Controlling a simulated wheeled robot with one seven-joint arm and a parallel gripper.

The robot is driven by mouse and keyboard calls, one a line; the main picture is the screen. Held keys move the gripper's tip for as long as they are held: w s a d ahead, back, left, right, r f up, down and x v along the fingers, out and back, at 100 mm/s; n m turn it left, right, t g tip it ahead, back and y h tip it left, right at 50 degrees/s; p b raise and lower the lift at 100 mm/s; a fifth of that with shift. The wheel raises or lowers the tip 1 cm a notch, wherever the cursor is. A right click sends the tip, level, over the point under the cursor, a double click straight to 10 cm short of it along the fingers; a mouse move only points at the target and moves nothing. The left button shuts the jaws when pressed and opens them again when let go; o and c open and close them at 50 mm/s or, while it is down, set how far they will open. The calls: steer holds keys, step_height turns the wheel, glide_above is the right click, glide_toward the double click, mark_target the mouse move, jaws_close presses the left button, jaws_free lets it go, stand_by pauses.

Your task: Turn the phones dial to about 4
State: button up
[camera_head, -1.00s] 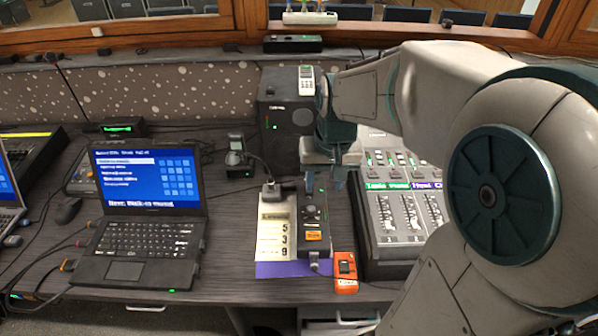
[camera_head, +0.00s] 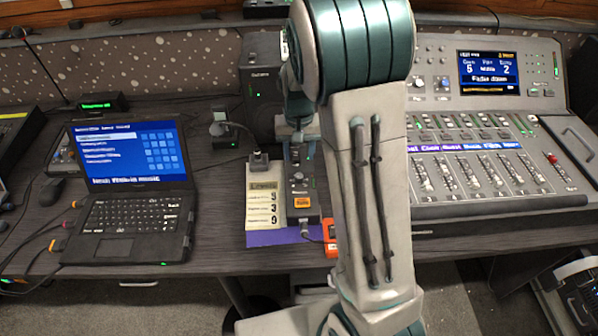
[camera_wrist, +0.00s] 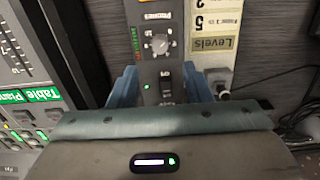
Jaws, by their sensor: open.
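The phones dial (camera_wrist: 159,44) is a small grey-white knob on the dark headphone box (camera_wrist: 144,12), under a label that shows upside down in the wrist view. Below it in that view is a black rocker switch (camera_wrist: 165,81). In the head view the box (camera_head: 313,212) stands on the desk, partly covered by my arm. My gripper (camera_wrist: 163,74) is open, its blue fingers apart on either side of the box near the switch, not around the dial. In the head view my gripper (camera_head: 299,152) is over the box's far end. The dial's exact setting is too small to read.
A "Levels" card (camera_head: 262,186) lies left of the box. An orange device (camera_head: 331,240) sits at its near right. The mixer (camera_head: 440,215) is close on the right, a laptop (camera_head: 128,215) to the left, a speaker (camera_head: 259,85) behind.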

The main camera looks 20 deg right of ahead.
mark_target(299, 176)
step_height(299, 176, down, 8)
steer(key=shift+f, duration=0.25)
jaws_close()
